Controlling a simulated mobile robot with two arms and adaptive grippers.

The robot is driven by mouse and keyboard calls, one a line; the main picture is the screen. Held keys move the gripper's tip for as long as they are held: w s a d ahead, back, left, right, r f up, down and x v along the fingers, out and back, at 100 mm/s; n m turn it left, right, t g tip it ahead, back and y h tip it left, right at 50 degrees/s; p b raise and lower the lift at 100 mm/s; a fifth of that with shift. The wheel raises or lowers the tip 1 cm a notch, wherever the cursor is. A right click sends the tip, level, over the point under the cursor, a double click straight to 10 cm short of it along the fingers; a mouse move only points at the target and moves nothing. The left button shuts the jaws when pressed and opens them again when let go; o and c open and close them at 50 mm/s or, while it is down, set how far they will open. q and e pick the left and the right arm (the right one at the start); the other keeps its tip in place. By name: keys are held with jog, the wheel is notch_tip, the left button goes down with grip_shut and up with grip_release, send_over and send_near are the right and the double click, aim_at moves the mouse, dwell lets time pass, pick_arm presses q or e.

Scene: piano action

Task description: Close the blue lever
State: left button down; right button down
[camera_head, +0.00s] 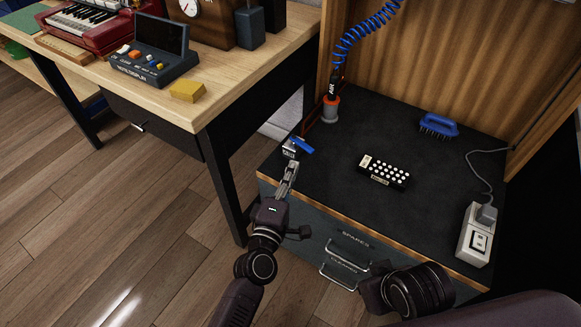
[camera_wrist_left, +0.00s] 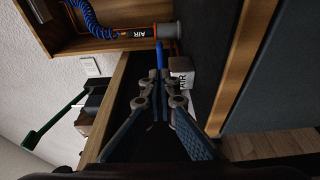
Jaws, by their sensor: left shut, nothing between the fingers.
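The blue lever (camera_head: 302,145) sticks out from a small white-grey block marked AIR at the left edge of the dark bench top. In the left wrist view the lever (camera_wrist_left: 160,54) lies straight ahead of the fingertips, with the AIR block (camera_wrist_left: 182,72) beside it. My left gripper (camera_head: 291,160) is shut and empty, its tips right at the lever and block. In the left wrist view the shut fingers (camera_wrist_left: 159,78) come very close to the lever; I cannot tell whether they touch it. My right forearm shows at the lower right, but its gripper fingers do not.
A grey-orange AIR holder (camera_head: 330,108) with a coiled blue hose (camera_head: 362,35) stands behind the lever. A small keypad (camera_head: 384,172), a blue brush (camera_head: 438,125) and a power outlet (camera_head: 475,236) lie on the bench. A wooden table (camera_head: 215,110) stands close on the left.

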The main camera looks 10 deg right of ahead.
pick_arm(q)
jog(key=s+d, duration=0.1)
jog(key=s, duration=0.2)
jog(key=s+d, duration=0.1)
jog(key=s, duration=0.2)
jog(key=s+d+p, duration=0.1)
jog(key=s+d, duration=0.1)
jog(key=shift+s+d, duration=0.1)
jog(key=shift+s, duration=0.3)
